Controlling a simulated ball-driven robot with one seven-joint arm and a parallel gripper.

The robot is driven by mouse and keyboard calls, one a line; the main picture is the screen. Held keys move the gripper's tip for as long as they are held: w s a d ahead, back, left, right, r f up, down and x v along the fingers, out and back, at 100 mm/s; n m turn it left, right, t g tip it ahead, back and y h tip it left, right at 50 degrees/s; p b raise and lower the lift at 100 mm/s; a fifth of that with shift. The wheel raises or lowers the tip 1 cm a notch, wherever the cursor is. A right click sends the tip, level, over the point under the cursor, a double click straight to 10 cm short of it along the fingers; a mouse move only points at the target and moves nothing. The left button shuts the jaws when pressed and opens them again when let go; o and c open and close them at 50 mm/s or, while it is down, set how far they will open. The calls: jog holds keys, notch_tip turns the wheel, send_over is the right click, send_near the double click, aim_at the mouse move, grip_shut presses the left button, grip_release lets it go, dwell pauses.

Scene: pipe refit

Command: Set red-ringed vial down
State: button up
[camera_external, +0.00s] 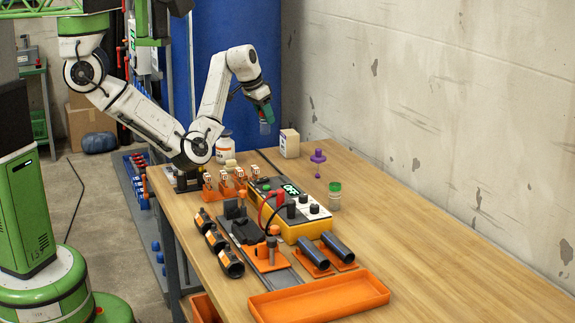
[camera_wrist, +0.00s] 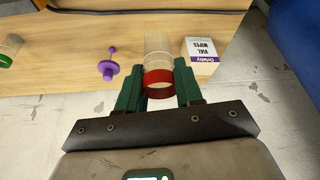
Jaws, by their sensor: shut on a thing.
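The red-ringed vial (camera_wrist: 158,55) is a clear, pale cylinder with a red band near my gripper. My gripper (camera_wrist: 158,82), with green fingers, is shut on it around the red-ringed end, in the wrist view. In the external view my gripper (camera_external: 263,110) points down and holds the vial in the air near the far end of the wooden table (camera_external: 420,235). The vial's lower end looks clear of the tabletop there.
A white vial wipes box (camera_external: 289,143) stands near the far end, close to the held vial in the wrist view (camera_wrist: 202,50). A purple knobbed piece (camera_external: 318,157) and a green-capped vial (camera_external: 334,195) stand nearby. A yellow meter (camera_external: 300,228) and orange tray (camera_external: 320,298) are nearer. The right tabletop is clear.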

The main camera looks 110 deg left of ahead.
jog(key=w+a+f+b, duration=0.1)
jog(key=w+a+f, duration=0.1)
jog(key=w+f, duration=0.1)
jog(key=w+a+f+b, duration=0.1)
jog(key=w+a+f, duration=0.2)
jog(key=w, duration=0.1)
jog(key=w+a+f+b, duration=0.2)
jog(key=w+a+f, duration=0.1)
jog(key=shift+w+a+f, duration=0.1)
jog(key=shift+w+f, duration=0.2)
jog(key=shift+f, duration=1.65)
jog(key=o, duration=1)
jog(key=shift+f, duration=0.1)
jog(key=p+v, duration=0.1)
jog(key=v, duration=1.1)
jog(key=shift+w, duration=0.1)
